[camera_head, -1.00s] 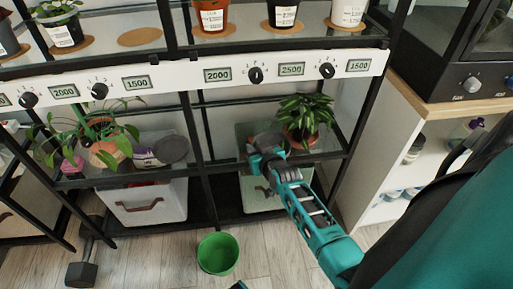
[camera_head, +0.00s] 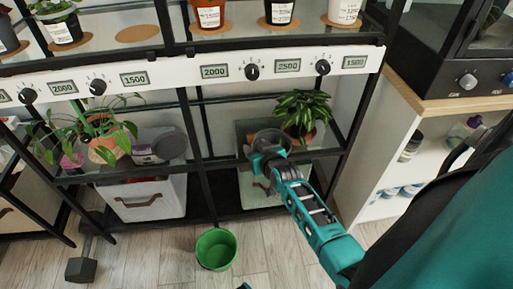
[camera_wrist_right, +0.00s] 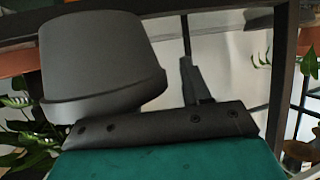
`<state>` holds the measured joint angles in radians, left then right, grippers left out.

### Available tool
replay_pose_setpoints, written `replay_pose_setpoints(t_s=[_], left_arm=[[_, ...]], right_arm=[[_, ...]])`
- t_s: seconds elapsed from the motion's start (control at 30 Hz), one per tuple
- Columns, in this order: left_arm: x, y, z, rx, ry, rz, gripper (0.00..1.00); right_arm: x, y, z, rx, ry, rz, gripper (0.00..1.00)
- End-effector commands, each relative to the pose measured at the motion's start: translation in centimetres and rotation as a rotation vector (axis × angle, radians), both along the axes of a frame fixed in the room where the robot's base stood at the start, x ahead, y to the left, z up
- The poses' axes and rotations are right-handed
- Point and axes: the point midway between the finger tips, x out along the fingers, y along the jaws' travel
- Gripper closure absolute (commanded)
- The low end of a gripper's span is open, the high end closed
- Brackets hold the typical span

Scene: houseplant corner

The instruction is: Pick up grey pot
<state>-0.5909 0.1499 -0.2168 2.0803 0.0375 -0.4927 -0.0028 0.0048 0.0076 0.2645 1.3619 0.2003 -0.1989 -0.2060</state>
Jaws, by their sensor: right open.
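The grey pot (camera_head: 272,138) is on the lower right shelf at my right gripper, left of a leafy plant. In the right wrist view the grey pot (camera_wrist_right: 100,60) is large and close, its wider rim towards me. My right gripper (camera_head: 260,162) is open and reaches in over the shelf edge. One dark finger (camera_wrist_right: 192,80) shows to the right of the pot with a gap between them. The other finger is hidden, seemingly by the pot. I cannot tell whether either finger touches it.
A leafy plant in a terracotta pot (camera_head: 300,128) stands close to the right of the gripper. Black shelf posts (camera_head: 190,130) flank the bay, and the white control panel (camera_head: 180,72) runs above. A green bucket (camera_head: 216,250) stands on the floor.

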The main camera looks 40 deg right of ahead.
Motion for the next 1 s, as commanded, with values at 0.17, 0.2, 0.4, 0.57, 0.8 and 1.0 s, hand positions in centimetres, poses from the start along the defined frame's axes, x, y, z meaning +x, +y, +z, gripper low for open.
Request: replay_pose_setpoints(t_s=[0.17,0.2,0.4,0.57,0.8,1.0], left_arm=[[0.1,0.0,0.2,0.0,-0.002,0.0,0.57],[0.1,0.0,0.4,0.0,-0.003,0.0,0.57],[0.2,0.1,1.9,0.0,-0.01,0.002,0.57],[0.1,0.1,3.1,0.001,-0.008,0.003,0.57],[0.1,0.1,4.4,0.001,-0.007,0.003,0.57],[0.0,0.2,4.7,0.002,-0.004,0.003,0.57]], right_arm=[[-0.1,0.0,0.2,-0.002,-0.003,0.0,0.52],[-0.3,0.1,0.3,-0.001,-0.002,0.0,0.52],[-2.9,0.7,1.6,-0.002,0.0,0.001,0.52],[-6.1,1.4,3.0,-0.001,0.001,0.0,0.52],[-10.0,2.3,4.5,0.0,0.001,0.0,0.52],[-11.4,2.6,5.0,0.0,-0.001,0.0,0.52]])
